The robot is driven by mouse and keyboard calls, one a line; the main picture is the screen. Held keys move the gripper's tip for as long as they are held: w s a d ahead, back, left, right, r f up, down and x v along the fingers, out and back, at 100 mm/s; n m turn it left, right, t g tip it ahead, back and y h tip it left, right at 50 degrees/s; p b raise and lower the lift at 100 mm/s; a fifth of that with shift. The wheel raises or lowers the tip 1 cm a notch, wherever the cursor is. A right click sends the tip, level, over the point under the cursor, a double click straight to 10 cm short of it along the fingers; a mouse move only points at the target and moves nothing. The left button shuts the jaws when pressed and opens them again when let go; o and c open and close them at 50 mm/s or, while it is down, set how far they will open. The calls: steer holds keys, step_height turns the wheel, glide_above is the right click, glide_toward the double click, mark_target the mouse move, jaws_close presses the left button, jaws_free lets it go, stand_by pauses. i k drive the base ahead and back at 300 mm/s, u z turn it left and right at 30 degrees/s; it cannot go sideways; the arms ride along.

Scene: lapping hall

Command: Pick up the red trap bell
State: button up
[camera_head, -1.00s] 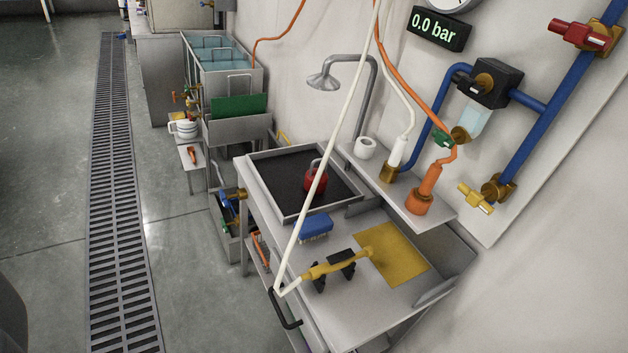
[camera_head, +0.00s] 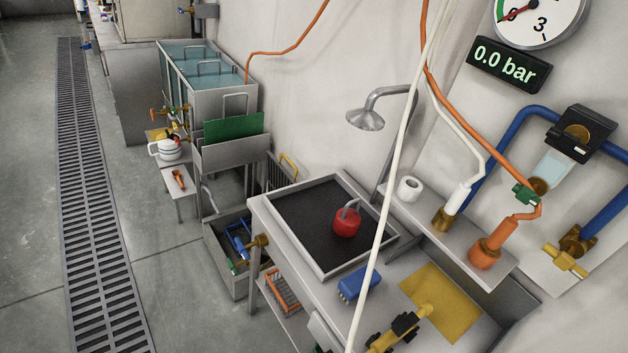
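The red trap bell (camera_head: 346,223) is a small red cylinder with a grey hooked handle on top. It stands upright in the black-floored square tray (camera_head: 322,272) set into the steel bench. My gripper is not in view, so I cannot see its fingers.
A white hose (camera_head: 399,150) hangs in front of the bench, just right of the bell. A shower head (camera_head: 366,119) juts from the wall above the tray. A blue brush (camera_head: 358,284) and a brass-coloured tool (camera_head: 400,330) lie nearer. Open floor (camera_head: 170,290) is at left.

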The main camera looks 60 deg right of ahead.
mark_target(347, 221)
steer(key=i, duration=1.35)
steer(key=z, duration=1.7)
